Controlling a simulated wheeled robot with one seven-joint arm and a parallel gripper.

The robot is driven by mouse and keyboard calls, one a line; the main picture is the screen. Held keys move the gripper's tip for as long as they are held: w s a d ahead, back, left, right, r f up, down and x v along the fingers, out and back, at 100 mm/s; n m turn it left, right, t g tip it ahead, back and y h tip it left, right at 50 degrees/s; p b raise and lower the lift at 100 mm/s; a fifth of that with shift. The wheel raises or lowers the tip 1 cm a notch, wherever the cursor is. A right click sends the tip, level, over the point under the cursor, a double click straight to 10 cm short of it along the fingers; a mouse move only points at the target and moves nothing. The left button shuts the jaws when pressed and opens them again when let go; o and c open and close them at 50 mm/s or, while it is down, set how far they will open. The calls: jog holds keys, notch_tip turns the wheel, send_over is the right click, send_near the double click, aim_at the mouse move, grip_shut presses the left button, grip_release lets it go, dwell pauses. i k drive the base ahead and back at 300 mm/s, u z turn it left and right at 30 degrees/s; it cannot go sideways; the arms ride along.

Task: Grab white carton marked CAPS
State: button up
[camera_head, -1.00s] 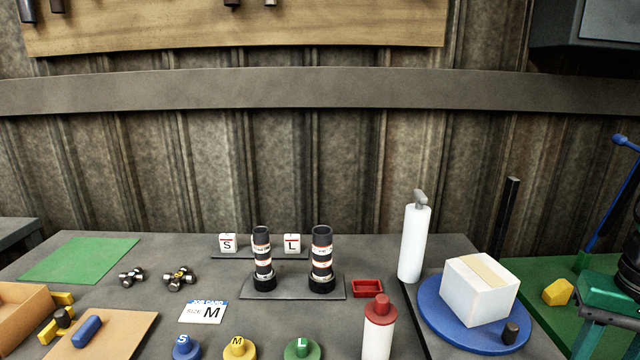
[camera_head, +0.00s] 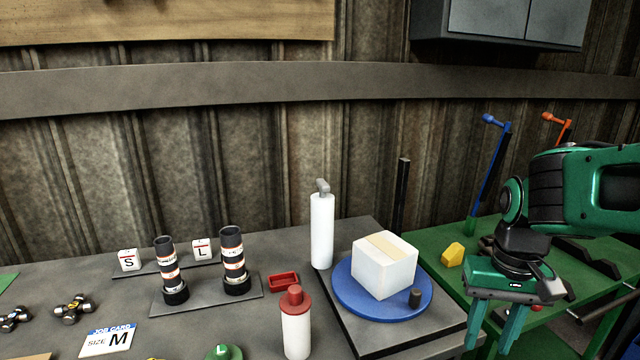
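A white carton (camera_head: 384,265) with a tan tape strip on top sits on a round blue turntable (camera_head: 350,303). No CAPS marking shows on the faces I see. My gripper (camera_head: 504,335) is to the right of the carton, pointing down, with its two green fingers apart and nothing between them. It does not touch the carton. The fingertips run close to the bottom edge of the picture.
A white pump bottle (camera_head: 322,230) and a red-capped bottle (camera_head: 296,328) stand to the left. A dark post (camera_head: 402,195) rises behind. A green table (camera_head: 475,237) with a yellow block (camera_head: 453,254) lies to the right.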

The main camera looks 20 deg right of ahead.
aim_at(385, 264)
jog(key=z, duration=0.05)
jog(key=k, duration=0.5)
jog(key=z, duration=2.3)
jog(key=i, duration=0.4)
jog(key=u, duration=1.3)
